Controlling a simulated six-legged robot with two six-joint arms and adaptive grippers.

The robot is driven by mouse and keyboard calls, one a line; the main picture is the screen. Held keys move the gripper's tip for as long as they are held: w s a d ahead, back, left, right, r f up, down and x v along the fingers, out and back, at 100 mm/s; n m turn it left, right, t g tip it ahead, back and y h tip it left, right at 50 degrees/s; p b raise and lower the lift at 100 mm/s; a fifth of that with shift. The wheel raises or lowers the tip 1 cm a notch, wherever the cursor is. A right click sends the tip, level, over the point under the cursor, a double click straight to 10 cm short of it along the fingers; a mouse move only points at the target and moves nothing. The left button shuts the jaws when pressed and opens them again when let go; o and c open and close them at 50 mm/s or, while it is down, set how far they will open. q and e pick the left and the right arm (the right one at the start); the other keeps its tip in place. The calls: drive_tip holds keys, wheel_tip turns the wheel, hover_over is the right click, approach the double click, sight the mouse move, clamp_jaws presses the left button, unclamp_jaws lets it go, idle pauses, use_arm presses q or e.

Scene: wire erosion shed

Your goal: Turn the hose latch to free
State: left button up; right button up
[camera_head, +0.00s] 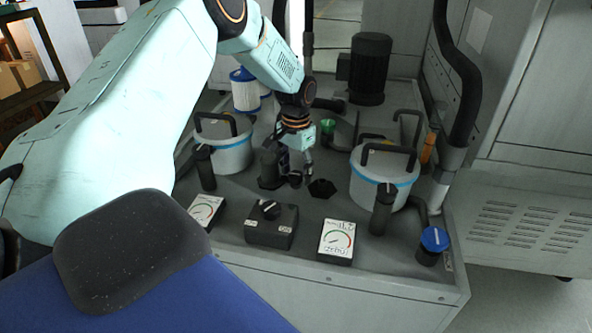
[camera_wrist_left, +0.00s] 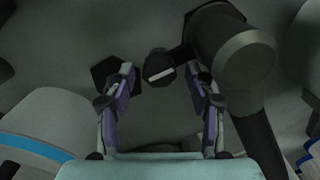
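A small dark knob with a pale line across its top, which looks like the hose latch (camera_wrist_left: 159,70), sits on a short arm from a thick dark pipe fitting (camera_wrist_left: 235,55) in the left wrist view. In the head view the knob (camera_head: 295,178) is small beside the dark fitting (camera_head: 268,168). My left gripper (camera_head: 296,167) points down over it. In the left wrist view the two fingers (camera_wrist_left: 161,82) are apart, one on either side of the knob in the picture, with nothing between them; contact is not visible. My right gripper is not in view.
A dark hexagonal piece (camera_head: 322,188) lies close to the knob. White canisters with dark handles stand at left (camera_head: 228,153) and right (camera_head: 366,190). In front are two gauges (camera_head: 207,210) (camera_head: 337,240) and a dark switch box (camera_head: 271,226). A blue-capped pipe (camera_head: 432,245) stands at right.

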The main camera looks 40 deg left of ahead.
use_arm(q)
drive_tip(key=shift+s+r, duration=0.1)
drive_tip(key=c, duration=1)
